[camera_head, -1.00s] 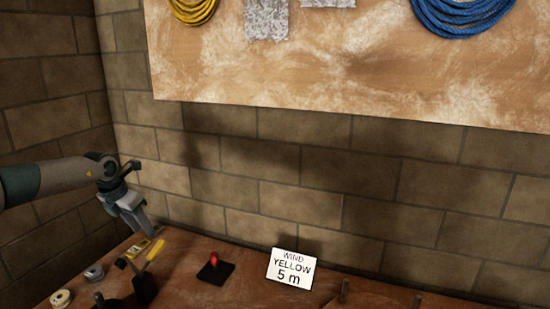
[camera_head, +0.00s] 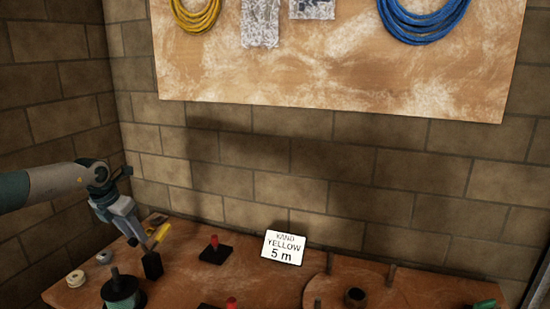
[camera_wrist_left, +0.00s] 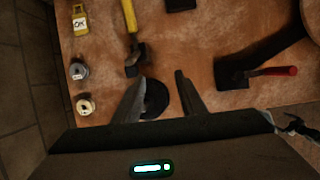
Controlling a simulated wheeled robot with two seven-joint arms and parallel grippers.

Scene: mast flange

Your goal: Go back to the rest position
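My left gripper (camera_head: 136,236) hangs at the end of my left arm, pointing down over the left part of the workbench (camera_head: 185,285). Its two fingers stand apart in the left wrist view (camera_wrist_left: 162,80), with nothing held between them. A black round piece (camera_wrist_left: 157,97) shows beyond and between the fingers, partly covered by one of them. My right gripper is in neither view.
A green spool (camera_head: 121,291) stands at the front left, near a white spool (camera_head: 76,279) and a grey spool (camera_head: 104,257). A red-handled piece on a black base (camera_head: 215,251) and a white sign (camera_head: 283,248) stand further right. The brick wall (camera_head: 290,190) rises behind.

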